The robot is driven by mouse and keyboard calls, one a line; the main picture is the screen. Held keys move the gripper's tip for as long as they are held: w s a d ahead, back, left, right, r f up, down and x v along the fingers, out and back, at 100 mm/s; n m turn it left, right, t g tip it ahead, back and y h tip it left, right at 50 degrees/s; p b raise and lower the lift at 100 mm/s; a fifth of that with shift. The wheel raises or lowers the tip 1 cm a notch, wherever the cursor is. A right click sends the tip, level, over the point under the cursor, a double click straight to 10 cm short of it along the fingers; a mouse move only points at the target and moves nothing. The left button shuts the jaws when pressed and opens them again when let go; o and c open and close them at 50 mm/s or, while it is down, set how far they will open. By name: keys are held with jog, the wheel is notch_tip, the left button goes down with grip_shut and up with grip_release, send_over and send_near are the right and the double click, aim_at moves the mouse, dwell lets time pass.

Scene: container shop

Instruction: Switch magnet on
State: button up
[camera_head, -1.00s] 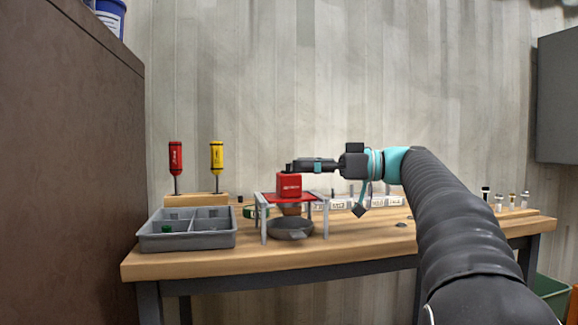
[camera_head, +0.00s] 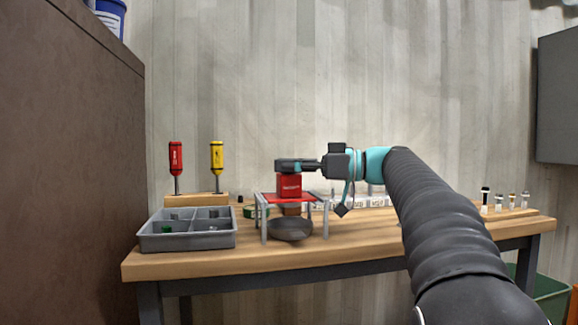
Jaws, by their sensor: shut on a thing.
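The red magnet block (camera_head: 289,185) sits upright on a red plate (camera_head: 272,196) carried by a small grey-legged stand on the bench. My gripper (camera_head: 286,165) reaches in level from the right, right at the top of the magnet. It is shut on the dark knob on top of the magnet, and the fingers hide most of that knob. The position of the switch cannot be read from here.
A dark round dish (camera_head: 290,230) sits under the stand. A grey divided bin (camera_head: 187,240) stands to the left, with red (camera_head: 176,156) and yellow (camera_head: 217,157) screwdrivers upright in a wooden block behind it. Labelled white holders line the back. The bench's front right is mostly clear.

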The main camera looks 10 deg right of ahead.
jog(key=n+g+p, duration=0.2)
jog(key=g, duration=0.1)
jog(key=n+g+y+p, duration=0.1)
jog(key=shift+w+r+g, duration=0.1)
jog(key=shift+r+g, duration=0.15)
jog(key=shift+g, duration=0.05)
jog(key=shift+n+g+p, duration=0.6)
jog(key=shift+g+p, duration=0.3)
jog(key=shift+p, duration=0.05)
jog(key=shift+f+n+g, duration=0.25)
jog(key=shift+n+g, duration=0.05)
jog(key=shift+g, duration=0.2)
jog(key=o, duration=1.2)
jog(key=shift+f+t, duration=0.1)
jog(key=shift+t, duration=0.2)
